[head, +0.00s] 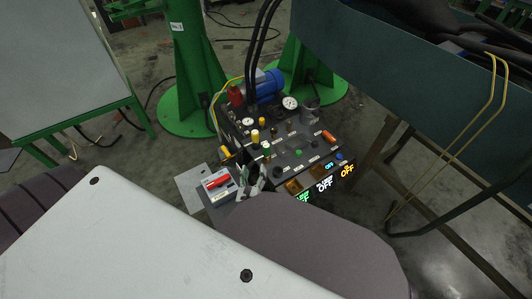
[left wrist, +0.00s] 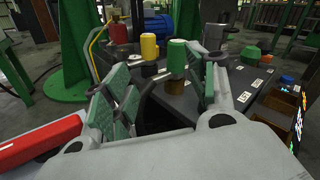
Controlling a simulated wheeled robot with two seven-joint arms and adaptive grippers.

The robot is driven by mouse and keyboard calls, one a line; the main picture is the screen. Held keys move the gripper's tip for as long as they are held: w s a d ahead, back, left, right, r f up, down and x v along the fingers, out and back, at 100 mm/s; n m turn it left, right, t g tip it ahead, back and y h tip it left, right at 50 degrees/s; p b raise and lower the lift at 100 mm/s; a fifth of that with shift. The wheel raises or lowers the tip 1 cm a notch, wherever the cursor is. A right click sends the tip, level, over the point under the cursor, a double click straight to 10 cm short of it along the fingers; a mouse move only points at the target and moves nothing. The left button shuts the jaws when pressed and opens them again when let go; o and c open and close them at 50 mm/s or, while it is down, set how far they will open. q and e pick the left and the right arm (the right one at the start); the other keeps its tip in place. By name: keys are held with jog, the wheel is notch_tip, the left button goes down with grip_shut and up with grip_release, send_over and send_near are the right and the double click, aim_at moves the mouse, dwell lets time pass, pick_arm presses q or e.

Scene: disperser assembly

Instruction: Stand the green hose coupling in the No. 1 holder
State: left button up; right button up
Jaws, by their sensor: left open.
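The green hose coupling (head: 266,148) stands near the left edge of the dark machine top. In the left wrist view it is a green-topped cylinder (left wrist: 177,58) with a brownish lower part, upright. My left gripper (head: 256,176) is open beside that edge. In the left wrist view its green-padded fingers (left wrist: 165,80) lie on either side of the coupling in the picture. The coupling appears between or just beyond the fingertips, with no clear contact. White labels on the machine top are too small to read, so I cannot tell which holder is No. 1. My right gripper is not in view.
Yellow-topped fittings (left wrist: 149,48) stand close to the coupling. A blue motor (head: 266,86), a red fitting (head: 235,96) and gauges (head: 290,103) stand at the back. A red-topped box (head: 217,183) sits left of the gripper. Lit displays (head: 325,185) line the front edge.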

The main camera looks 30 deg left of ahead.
aim_at(265, 150)
pick_arm(q)
jog(key=shift+w+d+m+h, duration=0.15)
jog(key=shift+d+m+h, duration=0.25)
jog(key=shift+m, duration=0.7)
jog(key=shift+w+d+m+h, duration=0.1)
jog(key=shift+d+m+h, duration=0.3)
jog(key=shift+m, duration=0.7)
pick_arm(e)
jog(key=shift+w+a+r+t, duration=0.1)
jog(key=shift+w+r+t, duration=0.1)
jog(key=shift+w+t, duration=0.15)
pick_arm(q)
jog(key=shift+d, duration=0.1)
jog(key=b+x, duration=0.2)
jog(key=x, duration=0.6)
jog(key=shift+r, duration=0.1)
jog(key=shift+w, duration=0.3)
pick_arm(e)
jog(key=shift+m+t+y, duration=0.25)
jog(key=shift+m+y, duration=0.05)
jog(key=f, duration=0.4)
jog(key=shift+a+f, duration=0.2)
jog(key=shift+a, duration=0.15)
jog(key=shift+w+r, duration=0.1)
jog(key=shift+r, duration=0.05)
